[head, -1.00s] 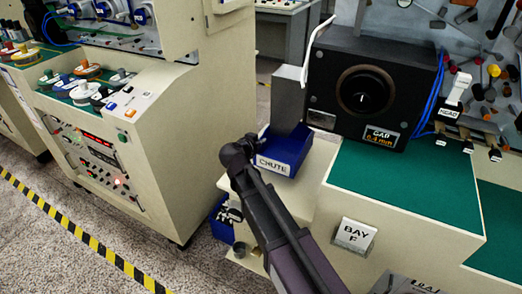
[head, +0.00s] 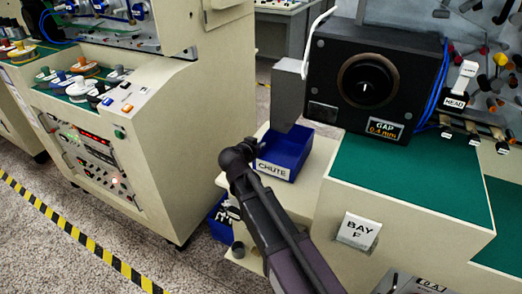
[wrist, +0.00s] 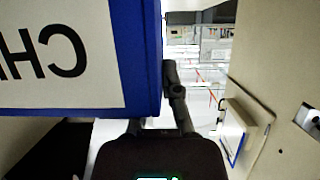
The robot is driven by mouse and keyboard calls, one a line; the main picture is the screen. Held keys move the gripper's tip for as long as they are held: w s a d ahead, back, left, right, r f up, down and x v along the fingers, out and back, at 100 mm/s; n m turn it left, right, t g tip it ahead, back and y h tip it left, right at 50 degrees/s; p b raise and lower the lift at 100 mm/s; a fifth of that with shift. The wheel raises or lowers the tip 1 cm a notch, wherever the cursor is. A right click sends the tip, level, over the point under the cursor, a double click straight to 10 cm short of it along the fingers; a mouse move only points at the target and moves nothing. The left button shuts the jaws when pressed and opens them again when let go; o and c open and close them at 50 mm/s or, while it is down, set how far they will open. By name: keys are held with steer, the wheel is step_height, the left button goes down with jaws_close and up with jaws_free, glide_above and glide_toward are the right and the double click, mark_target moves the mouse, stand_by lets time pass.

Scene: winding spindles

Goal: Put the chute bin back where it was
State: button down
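The chute bin (head: 285,155) is a blue open box with a white CHUTE label. It sits at the left of the cream ledge, below the grey chute (head: 289,95), and looks empty inside. My gripper (head: 240,155) is at its front left corner. In the wrist view the bin (wrist: 155,55) fills the left side, label upside down. One finger of my gripper (wrist: 158,105) lies along the outside of its side wall. The other finger is mostly hidden behind the bin, and the gripper appears closed on that wall.
A black box with a GAP dial (head: 372,85) stands right of the chute. A green-topped block (head: 410,185) labelled BAY F is in front of it. Another blue bin (head: 220,232) with white pieces sits lower, left of my arm. A cream console (head: 140,130) stands left.

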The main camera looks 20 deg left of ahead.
steer(key=shift+f, duration=0.15)
steer(key=shift+f, duration=0.1)
steer(key=c, duration=0.8)
jaws_free()
steer(key=shift+s+r, duration=0.15)
steer(key=shift+r, duration=0.1)
steer(key=shift+s+r+p, duration=0.15)
steer(key=shift+s+p, duration=0.15)
steer(key=shift+s, duration=0.05)
steer(key=p+v, duration=0.4)
steer(key=v, duration=0.7)
